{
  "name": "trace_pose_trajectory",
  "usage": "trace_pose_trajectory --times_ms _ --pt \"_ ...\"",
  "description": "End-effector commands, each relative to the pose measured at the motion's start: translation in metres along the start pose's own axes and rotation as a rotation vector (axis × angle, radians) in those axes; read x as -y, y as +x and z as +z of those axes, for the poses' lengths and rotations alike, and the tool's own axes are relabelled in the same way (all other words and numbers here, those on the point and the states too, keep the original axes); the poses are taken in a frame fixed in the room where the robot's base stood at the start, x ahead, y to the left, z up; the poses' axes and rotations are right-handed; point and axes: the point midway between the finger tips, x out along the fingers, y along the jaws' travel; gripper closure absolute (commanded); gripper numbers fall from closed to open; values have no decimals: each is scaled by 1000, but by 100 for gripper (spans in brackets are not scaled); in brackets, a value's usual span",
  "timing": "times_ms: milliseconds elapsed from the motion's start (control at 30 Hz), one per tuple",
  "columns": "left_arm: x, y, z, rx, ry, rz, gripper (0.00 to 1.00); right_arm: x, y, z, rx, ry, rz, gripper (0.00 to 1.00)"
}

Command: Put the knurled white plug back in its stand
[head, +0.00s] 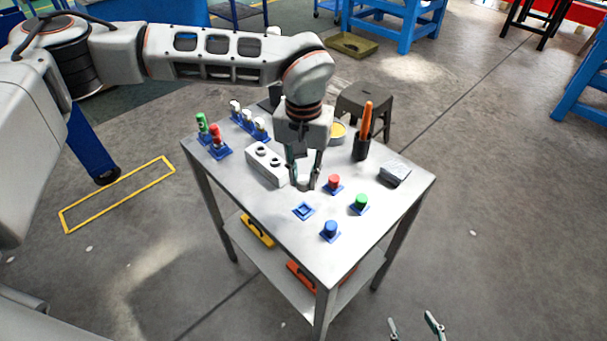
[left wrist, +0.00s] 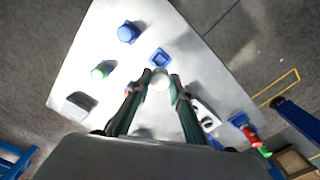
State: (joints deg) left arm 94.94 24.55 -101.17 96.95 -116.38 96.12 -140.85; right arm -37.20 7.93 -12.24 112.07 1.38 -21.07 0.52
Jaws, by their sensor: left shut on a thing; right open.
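My left gripper (head: 304,186) is shut on the white plug (left wrist: 160,80), above the table. The plug shows between the fingertips in the left wrist view; its knurling is too small to make out. An empty blue square stand (head: 303,211) lies on the table just in front of the gripper; it also shows in the left wrist view (left wrist: 160,57), just beyond the plug. The plug is apart from this stand in the picture; its exact height is unclear. My right gripper (head: 416,327) is open and empty at the bottom edge, off the table.
Red (head: 334,181), green (head: 361,201) and blue (head: 330,227) plugs sit in blue stands nearby. A pale block with dark round openings (head: 264,166) stands left of my gripper. A dark holder with an orange-handled tool (head: 363,140) and a grey box (head: 395,173) stand to the right.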

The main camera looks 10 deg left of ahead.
Motion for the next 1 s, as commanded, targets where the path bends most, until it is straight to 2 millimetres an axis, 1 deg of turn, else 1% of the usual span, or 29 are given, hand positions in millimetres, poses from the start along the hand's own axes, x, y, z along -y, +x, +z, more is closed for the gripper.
trace_pose_trajectory --times_ms 267,367,800,1000 --pt "0 -2 0 -1 9 0 100 -2 -4 -10 -10 -1 2 43" --pt "0 7 1 1 9 0 100 -1 -1 -8 -14 0 2 43" --pt "0 46 1 1 9 0 100 3 8 19 10 3 -2 43" --pt "0 57 0 0 9 0 100 4 11 26 17 3 -4 43"
